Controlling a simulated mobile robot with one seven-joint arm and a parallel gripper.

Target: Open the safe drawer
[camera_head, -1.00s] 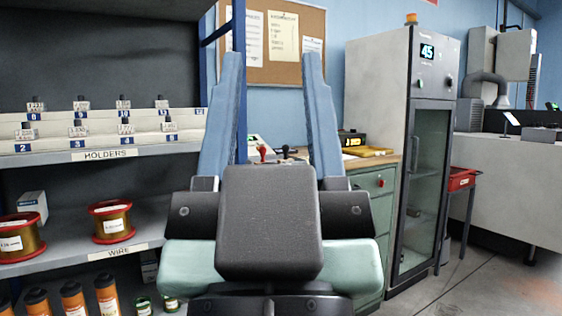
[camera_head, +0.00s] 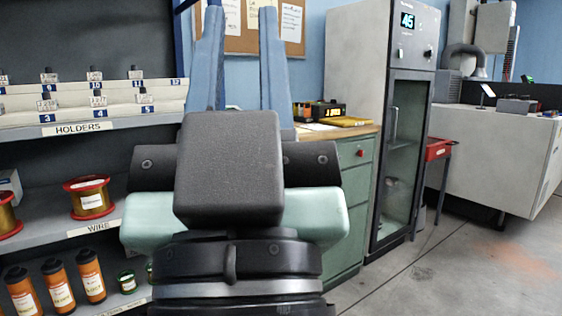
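A green drawer cabinet (camera_head: 345,214) stands right of centre under a wooden worktop. My arm hides the cabinet's left side. I cannot tell from any label which drawer is the safe drawer. My own arm, with a dark block and two upright blue bars, fills the middle of the view in front of the bench. I cannot make out my gripper's fingertips.
A tall grey cabinet (camera_head: 352,75) with a glass door stands right of the drawers, then a red cart (camera_head: 437,149) and a white bench (camera_head: 496,158). Shelves with wire spools (camera_head: 90,198) and orange cylinders (camera_head: 58,287) are at left. Floor (camera_head: 440,270) is clear at right.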

